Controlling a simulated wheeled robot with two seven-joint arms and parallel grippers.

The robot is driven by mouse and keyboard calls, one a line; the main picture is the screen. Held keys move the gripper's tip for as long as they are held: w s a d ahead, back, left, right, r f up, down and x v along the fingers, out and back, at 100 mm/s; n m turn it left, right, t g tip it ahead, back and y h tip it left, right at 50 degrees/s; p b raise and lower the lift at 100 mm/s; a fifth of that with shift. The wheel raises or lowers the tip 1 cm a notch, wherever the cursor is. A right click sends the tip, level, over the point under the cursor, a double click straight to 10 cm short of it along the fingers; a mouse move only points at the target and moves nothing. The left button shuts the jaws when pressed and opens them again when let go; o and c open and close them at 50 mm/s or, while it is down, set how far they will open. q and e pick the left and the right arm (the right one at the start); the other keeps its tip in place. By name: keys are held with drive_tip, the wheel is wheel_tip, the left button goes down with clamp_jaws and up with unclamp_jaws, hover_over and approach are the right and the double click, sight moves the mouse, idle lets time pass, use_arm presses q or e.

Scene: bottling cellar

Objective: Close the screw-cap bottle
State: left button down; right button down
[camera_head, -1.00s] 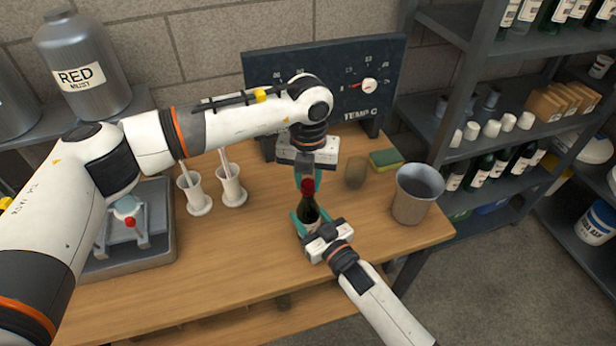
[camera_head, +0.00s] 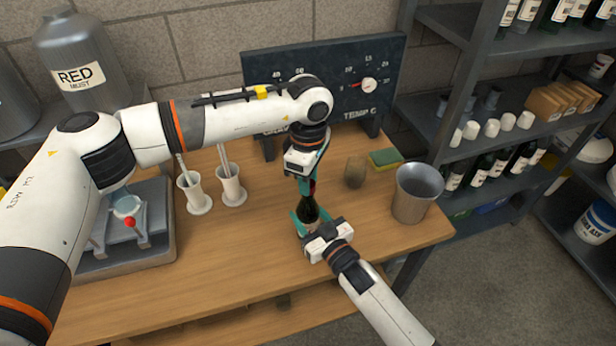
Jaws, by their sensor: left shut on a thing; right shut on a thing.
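A dark green bottle (camera_head: 308,210) stands upright on the wooden table (camera_head: 230,265), near its middle. My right gripper (camera_head: 308,220) is shut on the bottle's body from the front, low down. My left gripper (camera_head: 309,187) comes from above, shut on the red cap (camera_head: 312,186) at the top of the bottle. Only a sliver of the cap shows, as the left gripper covers most of it. The cap is at the bottle's mouth, but I cannot tell how far down on the neck it sits.
A metal bucket (camera_head: 416,193), a small brownish cup (camera_head: 355,172) and a green-yellow sponge (camera_head: 385,159) are at the right. Two white holders (camera_head: 230,186) and a grey tray device (camera_head: 150,255) are at the left. A dark gauge panel (camera_head: 345,75) stands behind. The front of the table is clear.

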use_arm(q)
drive_tip(key=c, duration=1.1)
unclamp_jaws()
drive_tip(key=shift+r, duration=0.1)
drive_tip(key=shift+r, duration=2.2)
drive_tip(key=shift+c, duration=0.4)
drive_tip(key=n, duration=0.2)
drive_tip(key=r+n, duration=0.1)
drive_tip(key=n, duration=0.1)
drive_tip(key=r+n, duration=0.1)
drive_tip(key=n, duration=0.4)
drive_tip(key=r+n, duration=0.1)
drive_tip(key=n, duration=0.3)
drive_tip(key=shift+r, duration=0.25)
drive_tip(key=shift+f, duration=0.1)
drive_tip(key=shift+f, duration=3.95)
